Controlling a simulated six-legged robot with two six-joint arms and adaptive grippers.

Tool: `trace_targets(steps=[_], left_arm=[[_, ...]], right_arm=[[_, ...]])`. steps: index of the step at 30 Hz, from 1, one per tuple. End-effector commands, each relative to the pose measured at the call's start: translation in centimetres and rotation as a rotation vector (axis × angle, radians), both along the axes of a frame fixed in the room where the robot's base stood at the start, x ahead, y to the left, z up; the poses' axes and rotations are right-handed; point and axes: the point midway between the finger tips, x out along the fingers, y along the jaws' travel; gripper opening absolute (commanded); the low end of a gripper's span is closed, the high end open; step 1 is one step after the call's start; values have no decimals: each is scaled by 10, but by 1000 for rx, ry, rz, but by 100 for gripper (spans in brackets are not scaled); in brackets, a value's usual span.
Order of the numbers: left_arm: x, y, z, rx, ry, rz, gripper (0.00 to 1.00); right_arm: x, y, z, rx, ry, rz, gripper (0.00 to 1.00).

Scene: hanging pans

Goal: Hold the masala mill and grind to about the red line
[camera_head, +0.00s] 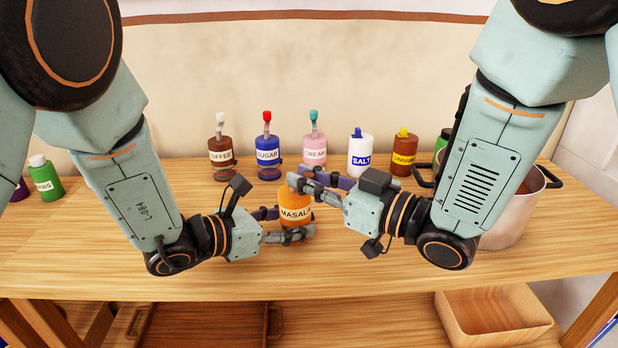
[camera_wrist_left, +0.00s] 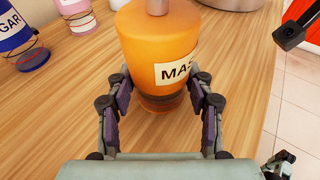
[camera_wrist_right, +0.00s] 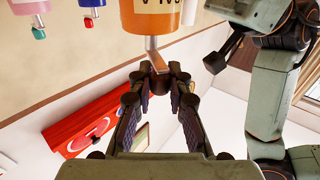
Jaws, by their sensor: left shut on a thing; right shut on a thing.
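The orange masala mill (camera_head: 296,214) stands upright near the front of the wooden counter, its label partly covered by my fingers in the head view. My left gripper (camera_wrist_left: 159,84) is shut around its lower body, just above a dark band near the base. My right gripper (camera_wrist_right: 160,68) is shut at the metal crank (camera_wrist_right: 152,45) above the mill's orange body (camera_wrist_right: 150,14). In the head view my right fingers (camera_head: 298,180) cover the mill's top. The red line and any ground masala cannot be made out.
Behind stand the coffee (camera_head: 220,158), sugar (camera_head: 267,157) and cream (camera_head: 314,155) mills, then the salt (camera_head: 360,160) and cinnamon (camera_head: 403,158) bottles. A pot (camera_head: 512,210) stands right, partly behind my right arm. The counter's front left is clear.

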Motion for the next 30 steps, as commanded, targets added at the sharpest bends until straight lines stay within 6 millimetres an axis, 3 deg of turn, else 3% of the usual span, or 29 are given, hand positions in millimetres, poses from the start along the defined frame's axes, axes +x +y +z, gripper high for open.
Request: trace_targets(steps=[9, 20, 30], left_arm=[[0, 0, -1, 1, 2, 0, 20], [0, 0, -1, 1, 2, 0, 20], [0, 0, -1, 1, 2, 0, 20]], right_arm=[[0, 0, 0, 1, -1, 1, 42], [-1, -2, 0, 1, 1, 0, 42], [-23, -32, 0, 6, 2, -4, 42]])
